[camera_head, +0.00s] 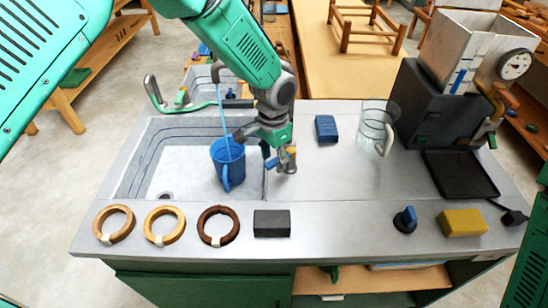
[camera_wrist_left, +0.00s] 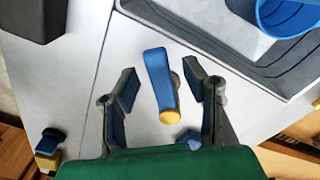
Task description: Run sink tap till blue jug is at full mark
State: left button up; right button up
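The blue jug (camera_head: 228,172) stands upright in the sink basin (camera_head: 140,180), by its right wall; its rim shows at the top right of the left wrist view (camera_wrist_left: 290,18). A thin blue stream (camera_head: 223,115) runs from the curved grey tap spout (camera_head: 217,72) down into the jug. I cannot read the level or full mark. My left gripper (camera_head: 279,158) is over the counter right of the basin. In the left wrist view, its fingers (camera_wrist_left: 160,72) are open on either side of a blue lever with a yellow end (camera_wrist_left: 157,80), apart from it. My right gripper is out of view.
A clear jug (camera_head: 372,125) and a blue block (camera_head: 326,128) stand right of the gripper. Three rings (camera_head: 165,224), a dark block (camera_head: 271,223), a blue-black knob (camera_head: 405,219) and a yellow sponge-like block (camera_head: 463,222) line the front. A dark machine (camera_head: 425,110) fills the right.

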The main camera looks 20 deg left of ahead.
aim_at(274, 161)
pick_arm(q)
notch_tip(274, 161, up, 12)
dwell(0.4)
jog(key=shift+f, duration=0.1)
dwell(7.0)
